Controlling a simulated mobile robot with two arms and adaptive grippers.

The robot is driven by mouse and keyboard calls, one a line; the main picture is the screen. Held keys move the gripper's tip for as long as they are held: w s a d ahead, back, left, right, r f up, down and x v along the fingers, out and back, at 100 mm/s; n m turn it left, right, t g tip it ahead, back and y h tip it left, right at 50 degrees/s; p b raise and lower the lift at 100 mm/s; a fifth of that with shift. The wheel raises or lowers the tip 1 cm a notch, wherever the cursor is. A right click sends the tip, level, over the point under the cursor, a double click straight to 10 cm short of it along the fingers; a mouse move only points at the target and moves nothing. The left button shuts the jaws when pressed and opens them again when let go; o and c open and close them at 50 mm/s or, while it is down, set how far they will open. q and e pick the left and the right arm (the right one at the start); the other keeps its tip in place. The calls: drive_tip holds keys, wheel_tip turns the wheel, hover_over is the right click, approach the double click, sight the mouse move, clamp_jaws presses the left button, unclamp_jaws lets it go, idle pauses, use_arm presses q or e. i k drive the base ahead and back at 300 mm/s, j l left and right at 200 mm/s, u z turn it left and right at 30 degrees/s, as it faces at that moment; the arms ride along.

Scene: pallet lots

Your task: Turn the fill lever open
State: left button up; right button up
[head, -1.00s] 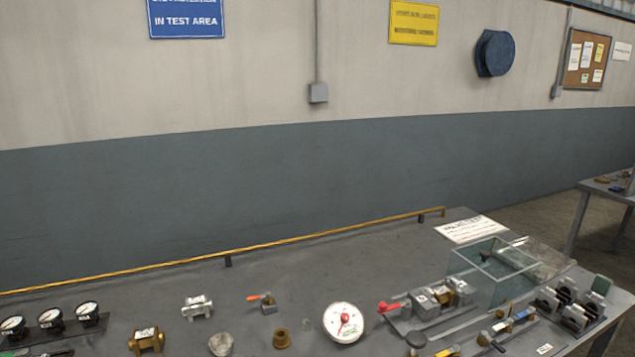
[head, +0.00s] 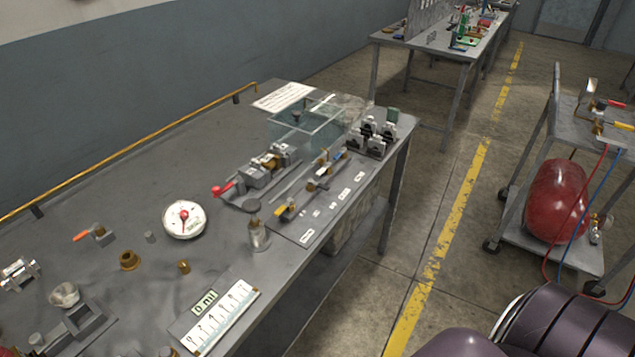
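Several levers show in the head view, and I cannot tell by a label which is the fill lever. On the cart at the right, a red-handled lever (head: 611,104) and a yellow-handled lever (head: 624,127) sit on the top shelf. On the bench, a red-ended lever (head: 222,190) belongs to a grey clamp-like fixture (head: 262,170). A small valve with an orange handle (head: 81,236) lies at the left. Neither gripper is in view; only dark links of my own arm show at the bottom right.
The grey bench (head: 130,190) carries a white dial gauge (head: 184,220) and a clear box (head: 305,121). The cart holds a red tank (head: 556,200) below, with red and blue hoses hanging beside it. Open floor with a yellow line (head: 455,230) lies between bench and cart.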

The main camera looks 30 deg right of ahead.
sight(344, 149)
drive_tip(key=i+z, duration=0.1)
drive_tip(key=z, duration=0.3)
drive_tip(key=i+l+z, duration=0.1)
drive_tip(key=z, duration=0.35)
drive_tip(key=i+z, duration=0.1)
drive_tip(key=z, duration=0.3)
